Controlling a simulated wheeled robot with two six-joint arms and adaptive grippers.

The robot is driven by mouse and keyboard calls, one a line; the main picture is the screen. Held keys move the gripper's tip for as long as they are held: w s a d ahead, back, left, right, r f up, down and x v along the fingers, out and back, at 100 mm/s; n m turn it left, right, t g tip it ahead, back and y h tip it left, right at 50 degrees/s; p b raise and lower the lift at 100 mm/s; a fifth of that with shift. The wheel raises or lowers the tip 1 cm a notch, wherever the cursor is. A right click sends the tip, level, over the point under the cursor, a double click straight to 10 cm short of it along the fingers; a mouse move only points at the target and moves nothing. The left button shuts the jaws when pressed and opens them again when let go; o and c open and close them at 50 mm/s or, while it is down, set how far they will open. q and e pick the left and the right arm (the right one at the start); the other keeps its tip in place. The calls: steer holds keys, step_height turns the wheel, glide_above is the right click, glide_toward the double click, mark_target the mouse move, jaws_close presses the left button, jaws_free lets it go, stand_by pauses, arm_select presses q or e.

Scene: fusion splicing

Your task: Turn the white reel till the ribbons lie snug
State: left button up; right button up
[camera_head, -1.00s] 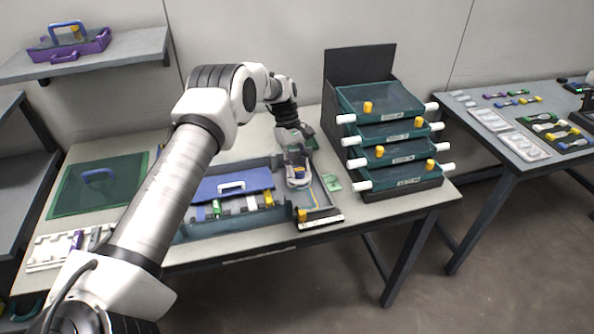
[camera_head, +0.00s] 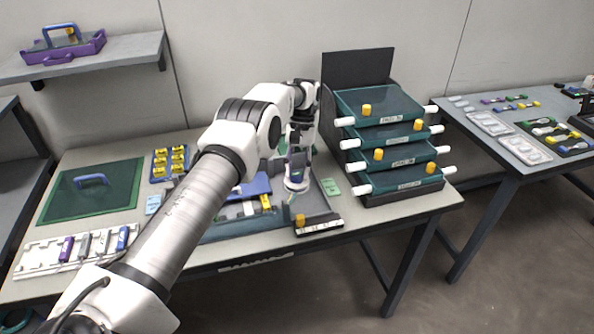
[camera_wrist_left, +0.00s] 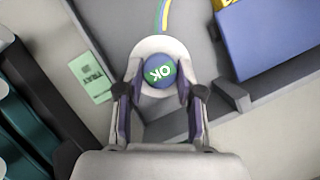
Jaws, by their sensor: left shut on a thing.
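The letters look turned and tilted in the left wrist view. My left gripper (camera_wrist_left: 157,88) is shut on the reel, with a dark finger on each side of the cap. In the head view my left gripper (camera_head: 296,180) points down over the grey tray (camera_head: 318,205). Yellow and blue-green ribbons (camera_wrist_left: 162,14) run away from the reel's far side. Whether they lie snug cannot be told, as the reel's underside is hidden. My right gripper is in neither view.
A blue lid (camera_wrist_left: 266,38) lies close to the gripper. A green card (camera_wrist_left: 92,76) sits at the other side. A rack of teal trays (camera_head: 385,137) stands to the right. A green mat (camera_head: 92,190) and a white holder (camera_head: 75,246) are at the left.

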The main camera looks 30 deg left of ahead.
mark_target(298, 172)
arm_select(q)
steer(key=shift+m, duration=0.3)
steer(key=o, duration=1.2)
steer(key=shift+c, duration=0.2)
step_height(298, 172, up, 10)
steer(key=shift+f, duration=0.1)
